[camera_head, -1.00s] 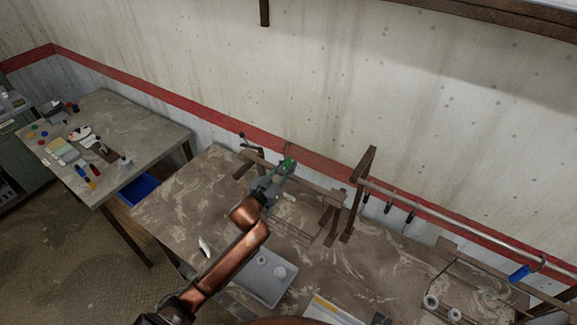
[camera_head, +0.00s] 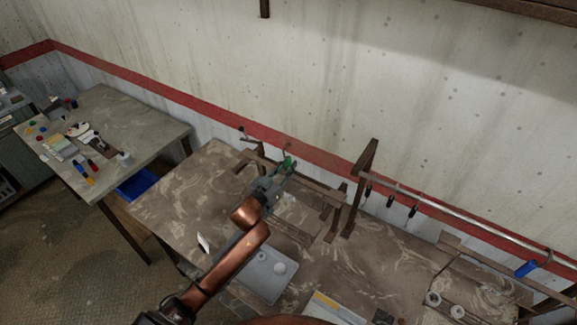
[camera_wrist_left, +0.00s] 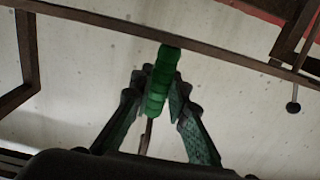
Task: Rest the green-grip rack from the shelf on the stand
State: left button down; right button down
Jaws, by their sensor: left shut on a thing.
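My left gripper (camera_head: 285,170) is shut on the green grip (camera_head: 290,162) of the rack, above the brown table. In the left wrist view the ribbed green grip (camera_wrist_left: 160,82) sits between the two fingers (camera_wrist_left: 158,100), with a thin dark rod running from its lower end. A brown wooden stand (camera_head: 325,195) with a long bar is right at the gripper. Its bar (camera_wrist_left: 120,30) crosses just beyond the grip in the wrist view; I cannot tell whether they touch. Most of the rack is hidden or too thin to make out. My right gripper is not in view.
A metal rail (camera_head: 460,228) with black hooks runs to the right from a wooden post (camera_head: 365,170). A blue grip (camera_head: 525,268) is at the far right. A grey tray (camera_head: 262,280) lies below my arm. A side table (camera_head: 140,125) with small items stands left.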

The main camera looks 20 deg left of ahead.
pick_arm(q)
jog(key=shift+f, duration=0.15)
dwell(0.5)
jog(key=c, duration=1.8)
grip_release()
jog(key=shift+o, duration=0.2)
jog(key=shift+f, duration=0.2)
jog(key=s+a, duration=0.1)
jog(key=s, duration=1.1)
jog(key=shift+a+r, duration=0.2)
jog(key=shift+r, duration=0.1)
jog(key=shift+d, duration=0.1)
